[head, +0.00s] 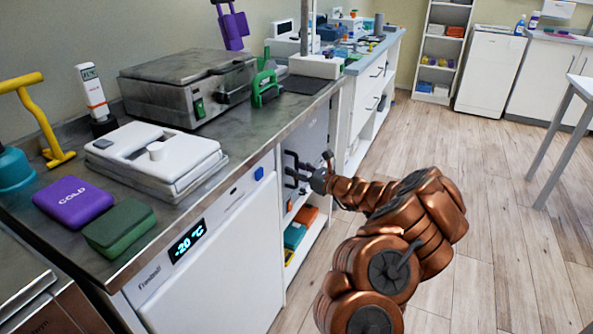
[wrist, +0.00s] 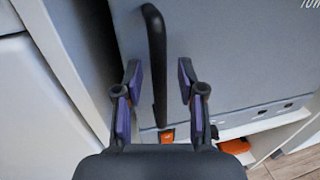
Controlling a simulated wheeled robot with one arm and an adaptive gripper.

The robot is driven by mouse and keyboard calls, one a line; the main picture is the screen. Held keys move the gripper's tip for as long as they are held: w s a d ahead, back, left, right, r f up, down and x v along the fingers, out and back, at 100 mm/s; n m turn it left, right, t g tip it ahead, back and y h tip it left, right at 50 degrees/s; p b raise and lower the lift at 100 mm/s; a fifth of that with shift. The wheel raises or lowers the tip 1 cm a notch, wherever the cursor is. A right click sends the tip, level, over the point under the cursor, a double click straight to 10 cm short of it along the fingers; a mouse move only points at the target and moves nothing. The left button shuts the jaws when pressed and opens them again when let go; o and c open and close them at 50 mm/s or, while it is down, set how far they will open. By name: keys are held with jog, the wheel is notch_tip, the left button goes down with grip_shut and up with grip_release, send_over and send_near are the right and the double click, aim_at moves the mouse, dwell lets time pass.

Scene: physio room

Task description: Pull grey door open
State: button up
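The grey door (head: 316,137) is an upright panel under the counter, to the right of the white freezer front. It fills much of the wrist view (wrist: 235,55) and looks shut, though my arm hides part of it in the head view. A black vertical bar handle (wrist: 155,45) stands on its left side. My gripper (wrist: 159,82) is open, with one purple-padded finger on each side of the handle's lower part. Gaps show between handle and pads. In the head view my gripper (head: 308,177) is at the door front, its fingers small there.
The freezer (head: 225,255) with a -20 °C display stands left of the door. An open shelf with a teal box (head: 294,235) and an orange box (head: 306,214) lies below the door. The wooden floor (head: 490,215) to the right is clear. A table leg (head: 551,150) stands farther right.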

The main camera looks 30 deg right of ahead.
grip_shut()
dwell(0.3)
dwell(0.4)
